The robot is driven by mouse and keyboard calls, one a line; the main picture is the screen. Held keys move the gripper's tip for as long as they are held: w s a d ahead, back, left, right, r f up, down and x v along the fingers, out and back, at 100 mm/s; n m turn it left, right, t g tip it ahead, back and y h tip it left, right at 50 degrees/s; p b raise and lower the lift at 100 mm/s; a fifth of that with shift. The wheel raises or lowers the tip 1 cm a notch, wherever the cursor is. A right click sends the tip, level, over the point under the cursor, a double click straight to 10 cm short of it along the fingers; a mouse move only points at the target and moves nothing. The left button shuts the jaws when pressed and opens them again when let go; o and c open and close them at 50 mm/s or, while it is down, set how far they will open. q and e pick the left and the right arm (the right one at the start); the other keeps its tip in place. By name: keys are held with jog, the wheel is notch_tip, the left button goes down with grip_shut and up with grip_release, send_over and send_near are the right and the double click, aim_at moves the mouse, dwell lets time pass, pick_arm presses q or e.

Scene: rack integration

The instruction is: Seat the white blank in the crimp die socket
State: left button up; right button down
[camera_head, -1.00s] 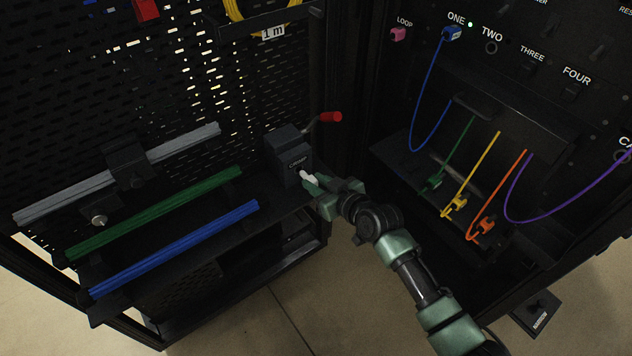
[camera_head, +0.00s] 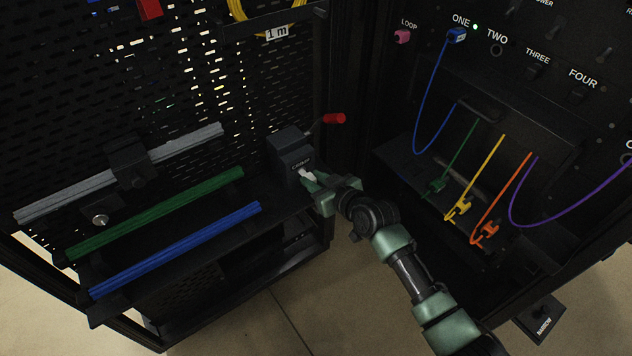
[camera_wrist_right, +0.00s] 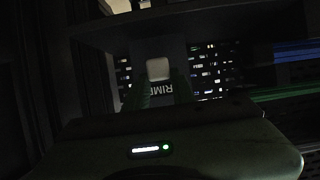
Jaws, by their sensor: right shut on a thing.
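The white blank (camera_head: 305,172) is between the fingertips of my right gripper (camera_head: 311,178), right at the front face of the dark crimp tool (camera_head: 290,152). My right gripper is shut on the blank. In the right wrist view the white blank (camera_wrist_right: 158,68) shows between the two green fingers (camera_wrist_right: 158,88), in front of the crimp tool's lettering. The die socket is hidden behind the blank and fingers, so I cannot tell how far in the blank is. The crimp tool has a lever with a red handle (camera_head: 334,118). My left gripper is not in view.
Green cables (camera_head: 160,212) and blue cables (camera_head: 180,248) lie along the shelf left of the crimp tool, with a grey bundle (camera_head: 70,197) behind. A panel with several coloured cables stands at the right, including a blue plug (camera_head: 456,35) in port ONE.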

jog(key=shift+w+a+b, duration=0.45)
jog(key=shift+w+a, duration=0.1)
jog(key=shift+w, duration=0.25)
jog(key=c, duration=1.1)
grip_release()
jog(key=v, duration=0.7)
jog(key=shift+s+d+r+p, duration=0.15)
jog(key=shift+s+d+p, duration=0.05)
jog(key=shift+s+p, duration=0.15)
jog(key=s+d+f+m+g+h, duration=0.15)
jog(key=s+d+f, duration=0.3)
jog(key=f, duration=0.55)
jog(key=s+d+f+m+g+h, duration=0.15)
jog(key=s+d+f, duration=0.3)
jog(key=f, duration=0.65)
jog(key=s+d+f+m+g+h, duration=0.15)
jog(key=s+d+f, duration=0.3)
jog(key=f, duration=0.55)
jog(key=s+d+f+g+h, duration=0.1)
jog(key=s+f, duration=0.4)
jog(key=s, duration=0.7)
jog(key=s+d+f+g+h+p, duration=0.1)
jog(key=s+d+f, duration=0.3)
jog(key=s, duration=0.8)
jog(key=s+d+f+g+h, duration=0.1)
jog(key=s+d+f+g, duration=0.2)
jog(key=s+f, duration=0.4)
jog(key=s, duration=0.6)
jog(key=shift+f+p, duration=0.25)
jog(key=shift+p, duration=0.05)
